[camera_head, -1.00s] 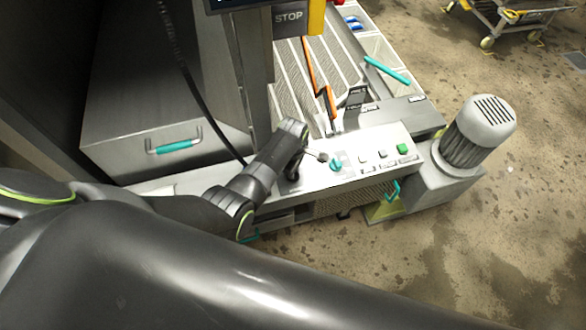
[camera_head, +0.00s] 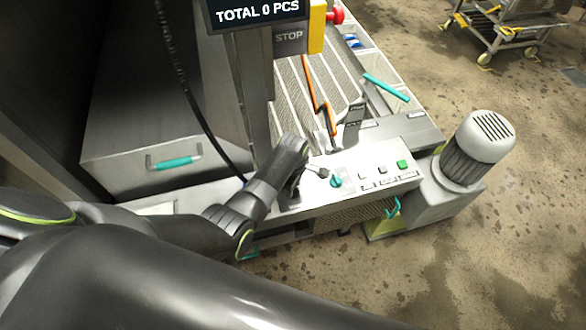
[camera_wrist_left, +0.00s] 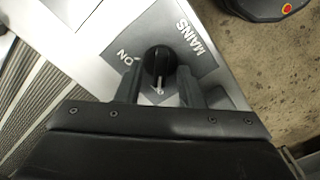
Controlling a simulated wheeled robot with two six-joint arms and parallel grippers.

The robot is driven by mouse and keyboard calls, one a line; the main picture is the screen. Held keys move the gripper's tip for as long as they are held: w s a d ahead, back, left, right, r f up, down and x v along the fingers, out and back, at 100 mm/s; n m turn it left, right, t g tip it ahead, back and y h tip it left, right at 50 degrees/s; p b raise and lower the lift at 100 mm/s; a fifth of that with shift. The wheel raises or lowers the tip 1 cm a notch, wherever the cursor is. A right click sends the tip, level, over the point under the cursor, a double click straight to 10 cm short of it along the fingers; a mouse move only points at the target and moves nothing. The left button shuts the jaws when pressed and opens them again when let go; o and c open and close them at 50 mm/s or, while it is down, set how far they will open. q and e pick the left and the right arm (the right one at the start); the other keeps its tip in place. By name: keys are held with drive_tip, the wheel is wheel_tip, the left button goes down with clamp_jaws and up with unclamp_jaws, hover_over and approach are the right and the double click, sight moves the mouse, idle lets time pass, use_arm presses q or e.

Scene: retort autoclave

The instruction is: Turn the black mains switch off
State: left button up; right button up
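The black mains switch (camera_wrist_left: 159,62) is a round knob on a grey plate lettered MAINS and ON in the left wrist view. A short pale mark shows at its lower edge, between the fingers. My left gripper (camera_wrist_left: 160,86) is open, with one finger on each side of the knob. A narrow gap seems to show beside the knob; contact is unclear. In the head view my left gripper (camera_head: 291,190) is at the left part of the control panel (camera_head: 350,190), where my wrist hides the switch. My right gripper is not in view.
A teal knob (camera_head: 336,181), a small grey lever (camera_head: 318,171) and a green button (camera_head: 402,164) sit on the panel beside my gripper. A grey motor (camera_head: 476,150) stands to the right. A STOP sign (camera_head: 289,38) and display (camera_head: 256,14) are above.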

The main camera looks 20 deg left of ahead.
use_arm(q)
wheel_tip(320, 180, up, 17)
drive_tip(key=b, duration=0.1)
idle(0.5)
drive_tip(key=shift+f, duration=0.1)
